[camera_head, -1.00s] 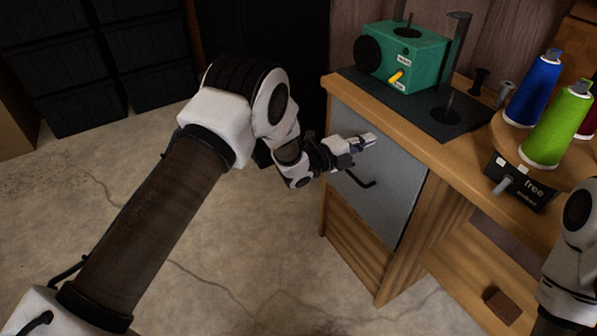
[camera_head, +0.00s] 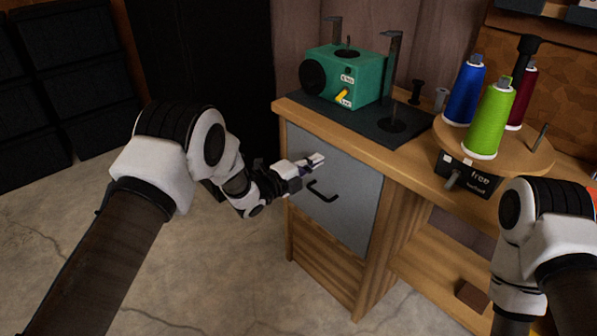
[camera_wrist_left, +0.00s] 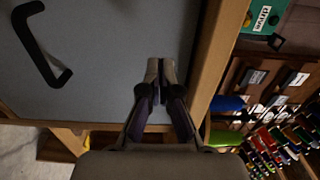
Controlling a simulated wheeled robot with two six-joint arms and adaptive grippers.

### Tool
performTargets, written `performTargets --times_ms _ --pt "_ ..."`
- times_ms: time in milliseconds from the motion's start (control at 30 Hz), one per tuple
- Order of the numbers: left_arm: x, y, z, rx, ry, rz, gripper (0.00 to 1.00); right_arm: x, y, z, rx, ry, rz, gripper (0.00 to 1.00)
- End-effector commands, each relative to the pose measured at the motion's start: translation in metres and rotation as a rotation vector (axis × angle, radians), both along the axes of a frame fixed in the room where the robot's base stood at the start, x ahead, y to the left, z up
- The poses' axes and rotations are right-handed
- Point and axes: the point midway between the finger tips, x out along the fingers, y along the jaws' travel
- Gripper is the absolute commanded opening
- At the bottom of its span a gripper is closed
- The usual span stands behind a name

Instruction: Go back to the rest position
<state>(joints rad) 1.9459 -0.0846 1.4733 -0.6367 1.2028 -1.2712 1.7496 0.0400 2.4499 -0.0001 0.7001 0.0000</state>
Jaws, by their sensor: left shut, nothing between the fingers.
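My left gripper (camera_head: 312,162) is shut and empty. It is in front of the grey cabinet door (camera_head: 340,192), near the door's upper part and just above the black handle (camera_head: 322,191). In the left wrist view the shut fingertips (camera_wrist_left: 161,68) lie over the grey door, and the black handle (camera_wrist_left: 42,48) is to their left, apart from them. My right arm (camera_head: 545,240) comes in at the lower right of the head view. Its gripper is outside the picture.
The wooden bench (camera_head: 405,166) carries a green machine (camera_head: 345,75) on a dark mat. Blue, green (camera_head: 489,120) and dark red thread cones stand on a round wooden stand to the right. A brown block (camera_head: 472,294) lies on the lower shelf. Concrete floor is bare at left.

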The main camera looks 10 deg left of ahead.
Motion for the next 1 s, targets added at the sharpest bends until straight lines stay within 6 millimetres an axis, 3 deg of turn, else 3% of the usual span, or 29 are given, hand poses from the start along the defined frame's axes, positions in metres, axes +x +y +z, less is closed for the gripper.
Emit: performTargets --times_ms 400,667,767,867,1000 --pt "-0.071 0.056 -0.001 0.0 0.006 0.002 0.0 0.0 0.0 0.014 0.0 0.0 0.0 0.77" --pt "-0.082 0.062 -0.009 0.002 0.015 -0.001 0.0 0.0 0.0 0.014 0.0 0.0 0.0 0.77" --pt "-0.096 0.059 -0.042 0.002 0.08 -0.006 0.0 0.0 0.0 0.014 0.0 0.0 0.0 0.77" --pt "-0.136 0.065 -0.1 0.0 0.266 0.057 0.0 0.0 0.0 0.014 0.0 0.0 0.0 0.77" --pt "-0.221 0.091 -0.191 -0.099 0.745 0.282 0.0 0.0 0.0 0.014 0.0 0.0 0.0 0.77"
